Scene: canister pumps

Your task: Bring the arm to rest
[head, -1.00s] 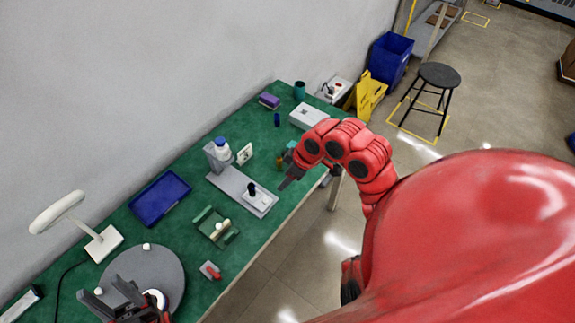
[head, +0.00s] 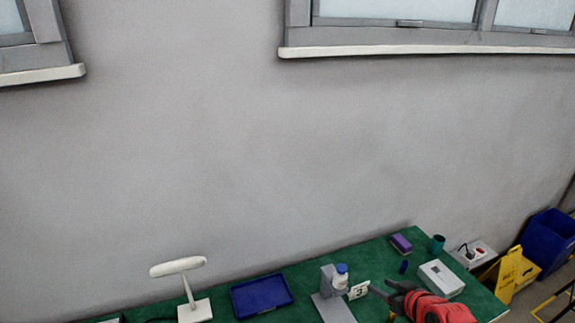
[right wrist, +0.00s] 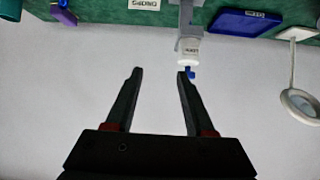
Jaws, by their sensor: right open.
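A white bottle with a blue cap (head: 341,277) stands at a grey stand (head: 326,282) left of the gripper. In the right wrist view the bottle (right wrist: 188,50) shows upside down beyond the right fingertip. My left gripper is out of view.
A blue tray (head: 262,297) and a white lamp (head: 180,266) are left of the stand. A white box (head: 441,278), purple block (head: 401,243) and green cup (head: 437,244) are at the right end.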

